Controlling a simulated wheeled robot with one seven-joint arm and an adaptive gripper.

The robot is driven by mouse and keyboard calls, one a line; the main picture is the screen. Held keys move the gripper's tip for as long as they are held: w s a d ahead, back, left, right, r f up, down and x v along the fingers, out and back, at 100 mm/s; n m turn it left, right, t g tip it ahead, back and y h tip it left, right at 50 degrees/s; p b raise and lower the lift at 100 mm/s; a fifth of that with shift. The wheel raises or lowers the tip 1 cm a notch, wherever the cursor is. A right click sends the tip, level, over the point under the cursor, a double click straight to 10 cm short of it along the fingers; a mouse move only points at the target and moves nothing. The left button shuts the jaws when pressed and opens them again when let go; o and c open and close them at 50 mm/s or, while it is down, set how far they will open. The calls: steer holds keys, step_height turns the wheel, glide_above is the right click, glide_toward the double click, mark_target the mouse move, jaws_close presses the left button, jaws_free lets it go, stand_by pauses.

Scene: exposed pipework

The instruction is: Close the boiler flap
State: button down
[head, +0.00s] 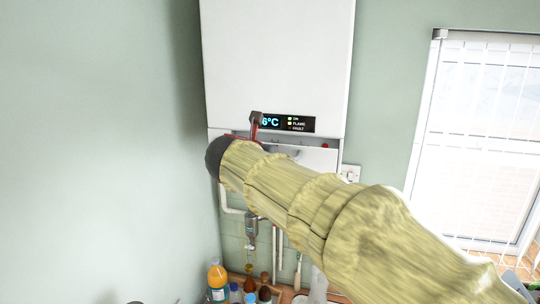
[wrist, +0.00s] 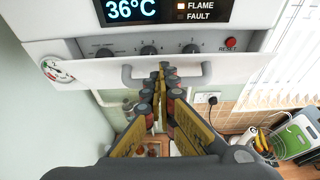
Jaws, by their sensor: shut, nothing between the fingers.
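The white boiler (head: 275,65) hangs on the wall, with its lit display (head: 287,123) near the bottom. The boiler flap (wrist: 235,70) is a white panel with a grey bar handle (wrist: 133,76). It stands open, and the knobs (wrist: 148,50) on the panel behind show above its top edge. The flap also shows in the head view (head: 320,157), partly hidden by my arm. My gripper (wrist: 163,70) is shut and empty, its fingertips in front of the handle's middle. I cannot tell whether they touch it. In the head view my arm hides most of the gripper.
A pressure gauge (wrist: 56,70) is left of the flap. Pipes (head: 251,230) run under the boiler, with bottles (head: 217,278) on the counter below.

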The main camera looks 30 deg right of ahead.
steer(key=shift+w+d+r+g+y+p, duration=0.55)
steer(key=shift+w+d+r+g+y, duration=0.2)
steer(key=shift+g+y, duration=0.15)
steer(key=shift+w+d+r, duration=0.3)
steer(key=shift+w+d, duration=0.1)
steer(key=shift+d, duration=0.05)
